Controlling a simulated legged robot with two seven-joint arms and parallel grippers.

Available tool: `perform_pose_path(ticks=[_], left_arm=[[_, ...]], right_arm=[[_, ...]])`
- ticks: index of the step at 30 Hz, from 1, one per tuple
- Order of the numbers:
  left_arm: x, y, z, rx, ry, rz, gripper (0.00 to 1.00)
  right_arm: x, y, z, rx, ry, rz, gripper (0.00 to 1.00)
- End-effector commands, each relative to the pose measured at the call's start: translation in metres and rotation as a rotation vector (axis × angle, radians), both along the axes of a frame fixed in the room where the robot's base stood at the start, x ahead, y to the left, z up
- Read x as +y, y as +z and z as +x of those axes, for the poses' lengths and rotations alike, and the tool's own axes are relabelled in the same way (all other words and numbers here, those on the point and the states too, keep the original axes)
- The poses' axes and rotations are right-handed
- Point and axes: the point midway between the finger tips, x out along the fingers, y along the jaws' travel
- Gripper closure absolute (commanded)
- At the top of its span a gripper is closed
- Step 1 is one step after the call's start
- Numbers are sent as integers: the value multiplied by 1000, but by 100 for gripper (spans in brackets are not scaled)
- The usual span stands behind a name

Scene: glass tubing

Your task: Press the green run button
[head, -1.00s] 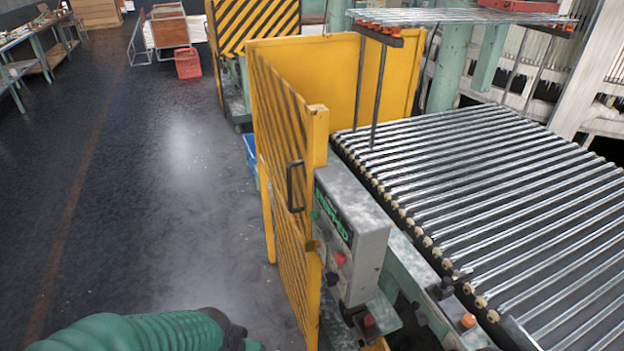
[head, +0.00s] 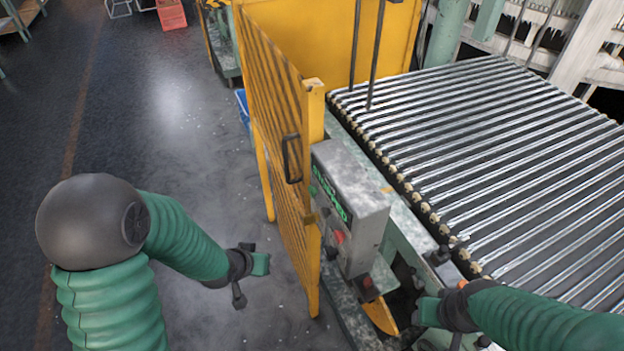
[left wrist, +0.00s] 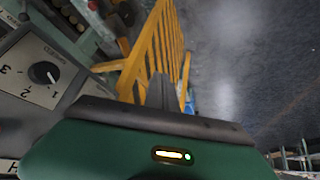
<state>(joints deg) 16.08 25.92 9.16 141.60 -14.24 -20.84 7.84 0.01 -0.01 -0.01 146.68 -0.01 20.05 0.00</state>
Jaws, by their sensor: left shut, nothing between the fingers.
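The grey control box (head: 352,205) stands beside the yellow gate in the head view, with green lettering (head: 331,190) and a red button (head: 338,237) on its front. A small green spot (head: 314,191) shows at the panel's left edge; I cannot tell whether it is the run button. My left gripper (head: 260,263) is shut and empty, left of the gate and apart from the box. My right gripper (head: 428,311) is right of the box, by the conveyor's side; its jaws are unclear. The left wrist view shows a panel with a numbered dark dial (left wrist: 44,72).
The yellow striped gate (head: 280,130) with a dark handle (head: 291,158) stands between my left gripper and the box. A roller conveyor (head: 500,170) fills the right. A red crate (head: 171,14) lies far back. The floor at left is open.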

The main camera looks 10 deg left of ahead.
Motion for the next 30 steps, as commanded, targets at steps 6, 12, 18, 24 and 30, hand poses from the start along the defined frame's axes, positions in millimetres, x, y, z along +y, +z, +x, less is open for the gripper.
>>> perform_pose_path(ticks=[6,12,18,24,30], left_arm=[[-22,60,60,-459,145,-466,100],[-10,108,69,-735,293,-726,100],[-9,110,71,-766,306,-747,100],[-8,110,72,-764,306,-747,100],[-24,110,81,-762,304,-748,100]], right_arm=[[0,77,0,0,0,0,54],[0,93,0,0,0,0,54],[0,90,0,1,0,0,54],[0,90,0,0,0,0,54],[0,92,0,0,0,0,54]])
